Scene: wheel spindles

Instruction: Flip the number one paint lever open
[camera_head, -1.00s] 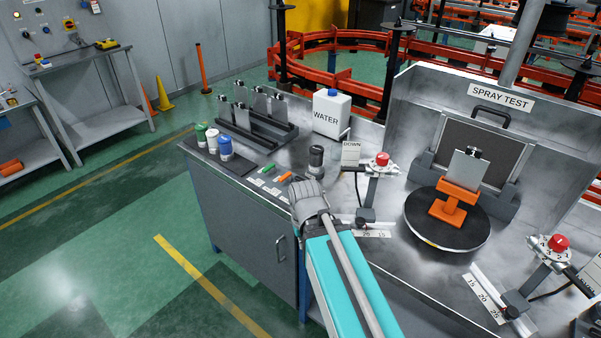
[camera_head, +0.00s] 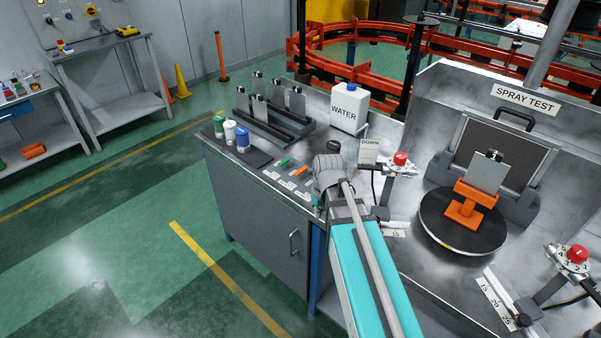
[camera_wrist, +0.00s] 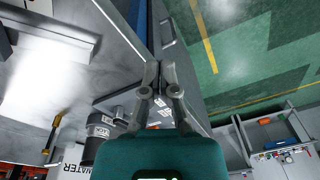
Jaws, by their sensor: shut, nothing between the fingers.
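I cannot tell which part is the number one paint lever. A red knob on a numbered dial (camera_head: 401,160) sits on a stand right of my gripper, and a second such red knob (camera_head: 575,254) is at the far right. Small green (camera_head: 284,161) and orange (camera_head: 301,171) pieces lie by white labels on the bench, left of my arm. In the wrist view, my gripper (camera_wrist: 160,72) is shut and empty, over the bench's edge.
A dark cylinder (camera_wrist: 100,126) stands close beside my gripper. The WATER jug (camera_head: 348,108) is behind it. Green, white and blue bottles (camera_head: 230,133) stand at the left on the bench (camera_head: 225,167). A black turntable (camera_head: 435,228) with an orange holder (camera_head: 467,206) is at right.

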